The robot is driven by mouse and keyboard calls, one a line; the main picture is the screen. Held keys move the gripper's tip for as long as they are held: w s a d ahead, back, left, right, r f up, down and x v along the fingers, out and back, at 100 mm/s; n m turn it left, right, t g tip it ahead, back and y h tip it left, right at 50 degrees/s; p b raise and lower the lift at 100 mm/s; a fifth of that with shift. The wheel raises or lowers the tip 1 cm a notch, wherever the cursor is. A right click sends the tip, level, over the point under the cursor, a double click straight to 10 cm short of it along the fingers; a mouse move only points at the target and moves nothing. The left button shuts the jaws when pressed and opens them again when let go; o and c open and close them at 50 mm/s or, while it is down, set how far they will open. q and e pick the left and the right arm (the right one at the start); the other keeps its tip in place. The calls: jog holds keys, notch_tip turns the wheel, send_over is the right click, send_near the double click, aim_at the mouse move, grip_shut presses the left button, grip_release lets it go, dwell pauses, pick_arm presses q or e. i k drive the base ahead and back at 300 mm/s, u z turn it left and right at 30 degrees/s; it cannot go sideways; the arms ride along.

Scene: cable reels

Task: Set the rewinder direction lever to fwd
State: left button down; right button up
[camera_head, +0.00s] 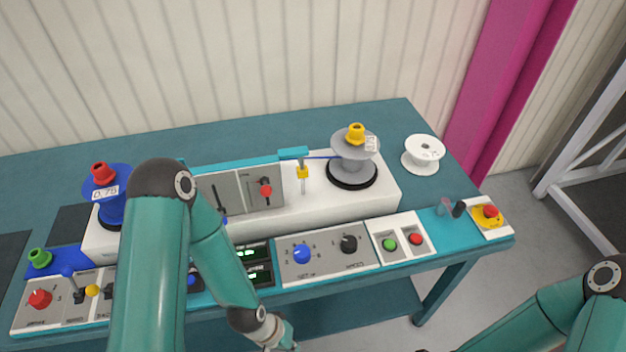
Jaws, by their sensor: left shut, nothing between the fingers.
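The rewinder is a long white machine (330,200) on the teal bench. Its upright grey panel (240,180) carries a red-knobbed lever (266,190) in a slot; a second slot to its left has a blue knob low down, partly behind my left arm. On the front left panel, a yellow-knobbed lever (92,291) stands near a small dark lever (78,296). Labels are too small to read, so I cannot tell which lever sets direction. My left gripper (287,340) is shut and empty at the bottom edge, in front of the bench, away from all levers. My right gripper is out of view.
A blue reel (119,206) stands at left, partly behind my left arm. A grey reel (354,160) with a yellow knob and a loose white reel (423,153) are at right. Front controls include a blue knob (301,254), buttons and a red stop button (491,211).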

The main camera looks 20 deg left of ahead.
aim_at(92, 291)
jog(key=z, duration=1.55)
jog(key=i, duration=0.1)
jog(key=u, duration=3.35)
jog(key=k, duration=0.85)
jog(key=u, duration=0.15)
jog(key=i, duration=0.85)
jog(key=z, duration=0.1)
